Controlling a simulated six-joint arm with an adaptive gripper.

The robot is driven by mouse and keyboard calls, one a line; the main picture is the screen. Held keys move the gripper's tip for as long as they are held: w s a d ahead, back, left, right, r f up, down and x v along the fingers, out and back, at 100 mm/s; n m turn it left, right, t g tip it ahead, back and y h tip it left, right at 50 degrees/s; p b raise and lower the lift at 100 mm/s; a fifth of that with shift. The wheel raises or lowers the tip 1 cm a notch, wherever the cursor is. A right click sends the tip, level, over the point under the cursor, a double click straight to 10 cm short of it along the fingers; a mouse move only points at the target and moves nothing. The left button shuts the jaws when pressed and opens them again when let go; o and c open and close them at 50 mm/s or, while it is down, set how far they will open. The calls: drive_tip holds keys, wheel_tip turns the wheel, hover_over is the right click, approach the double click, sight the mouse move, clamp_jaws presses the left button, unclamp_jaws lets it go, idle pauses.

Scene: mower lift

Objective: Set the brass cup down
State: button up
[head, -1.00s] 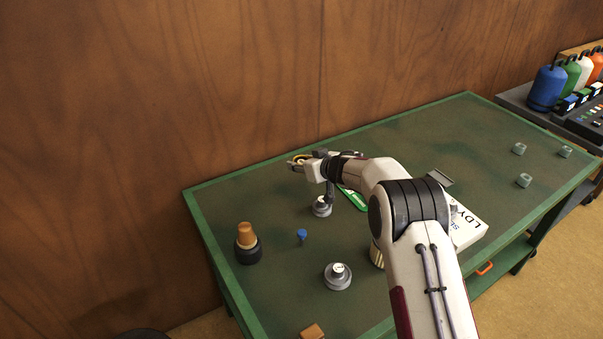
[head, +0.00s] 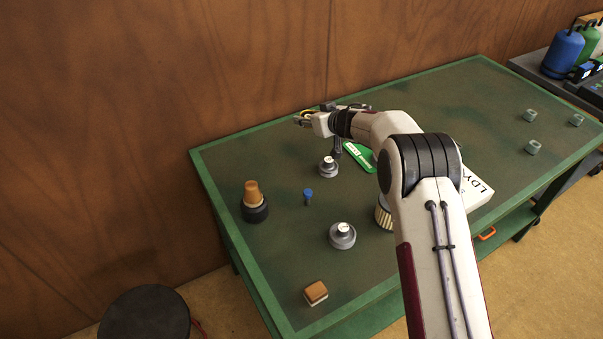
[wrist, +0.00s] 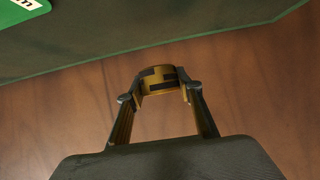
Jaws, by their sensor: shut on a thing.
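My gripper (head: 304,119) is near the back edge of the green table (head: 237,140), raised above its top. In the wrist view my gripper (wrist: 161,96) is shut on the brass cup (wrist: 158,72), which sits between the two fingertips and has dark bands on its side. In the head view the cup (head: 306,114) is a small yellowish shape at the fingertips, mostly hidden by them. Behind the cup in the wrist view is the brown wood wall, with the table's edge crossing above it.
Below my gripper stands a grey knobbed weight (head: 328,167), with a green card (head: 359,156) beside it. A blue-topped peg (head: 308,195), a brown-topped black piece (head: 254,203), another grey weight (head: 342,235) and a brown-topped block (head: 316,292) stand nearer.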

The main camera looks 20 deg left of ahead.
drive_tip(key=shift+w+d+r, duration=0.15)
drive_tip(key=shift+d+r, duration=0.1)
drive_tip(key=shift+r, duration=0.3)
drive_tip(key=shift+w+d+r, duration=0.1)
drive_tip(key=shift+d+r, duration=0.1)
drive_tip(key=shift+r, duration=0.3)
drive_tip(key=shift+w+d+r, duration=0.15)
drive_tip(key=shift+d+r, duration=0.1)
drive_tip(key=shift+r, duration=0.3)
drive_tip(key=s+d+f+n+g+y, duration=0.1)
drive_tip(key=s+d+n+g, duration=0.1)
drive_tip(key=s, duration=1.2)
drive_tip(key=s+d+f+n+g+y, duration=0.1)
drive_tip(key=s+n+g, duration=0.2)
drive_tip(key=s, duration=1.1)
drive_tip(key=s+d+f+n+g+y, duration=0.1)
drive_tip(key=s+d+n+g, duration=0.1)
drive_tip(key=s, duration=1.2)
drive_tip(key=shift+d+n+g+y, duration=0.35)
drive_tip(key=shift+n+g, duration=0.25)
drive_tip(key=shift+n, duration=0.3)
drive_tip(key=shift+w, duration=0.1)
drive_tip(key=shift+f, duration=2.9)
